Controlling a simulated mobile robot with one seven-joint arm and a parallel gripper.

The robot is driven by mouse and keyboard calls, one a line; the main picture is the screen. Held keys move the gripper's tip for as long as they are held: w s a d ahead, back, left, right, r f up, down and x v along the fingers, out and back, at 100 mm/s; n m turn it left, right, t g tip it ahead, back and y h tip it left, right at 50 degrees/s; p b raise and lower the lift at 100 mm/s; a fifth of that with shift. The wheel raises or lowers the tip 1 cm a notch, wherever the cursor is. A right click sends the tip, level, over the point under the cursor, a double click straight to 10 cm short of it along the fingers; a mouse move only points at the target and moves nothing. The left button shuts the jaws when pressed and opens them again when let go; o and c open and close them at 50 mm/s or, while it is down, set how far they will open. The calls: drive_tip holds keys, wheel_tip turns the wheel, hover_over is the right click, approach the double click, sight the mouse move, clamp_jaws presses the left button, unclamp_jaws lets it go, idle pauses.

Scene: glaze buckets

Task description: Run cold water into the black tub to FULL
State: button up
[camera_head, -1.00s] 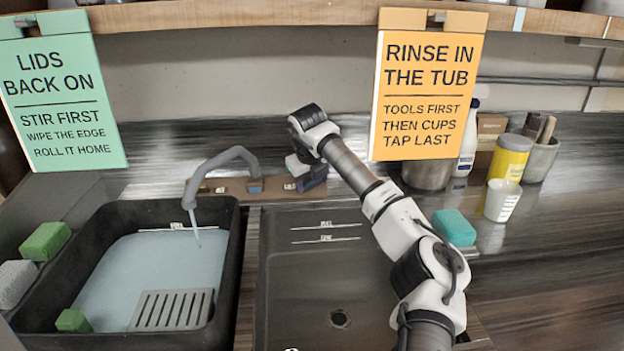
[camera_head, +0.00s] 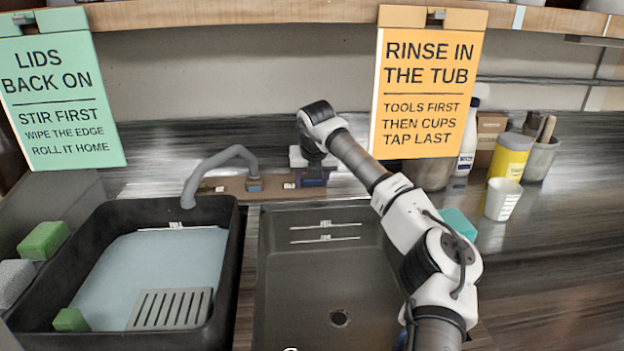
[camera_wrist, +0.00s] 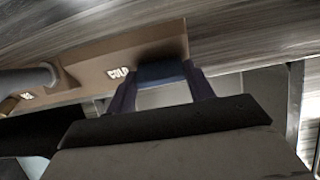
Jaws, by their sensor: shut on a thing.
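The black tub (camera_head: 228,262) at the left holds pale blue water (camera_head: 150,265). The water's back edge lies close to a white mark (camera_head: 176,225) on the back wall; its wording is too small to read. The grey spout (camera_head: 190,188) hangs over the tub and no stream shows from it. My gripper (camera_head: 314,182) is at the right end of the brown tap board (camera_head: 222,187). In the wrist view its fingers (camera_wrist: 160,82) are shut on a blue tap handle (camera_wrist: 160,71), beside the label COLD (camera_wrist: 118,73).
An empty dark basin (camera_head: 285,290) with a drain and two level lines lies right of the tub. A grey slotted rack (camera_head: 170,309) and a green sponge (camera_head: 70,320) are at the tub's front. A white cup (camera_head: 502,200) and bottles stand right. Two signs hang above.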

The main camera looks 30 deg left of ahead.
drive_tip(key=o, duration=1)
drive_tip(key=b+v, duration=0.2)
drive_tip(key=v, duration=1.2)
drive_tip(key=shift+f, duration=0.1)
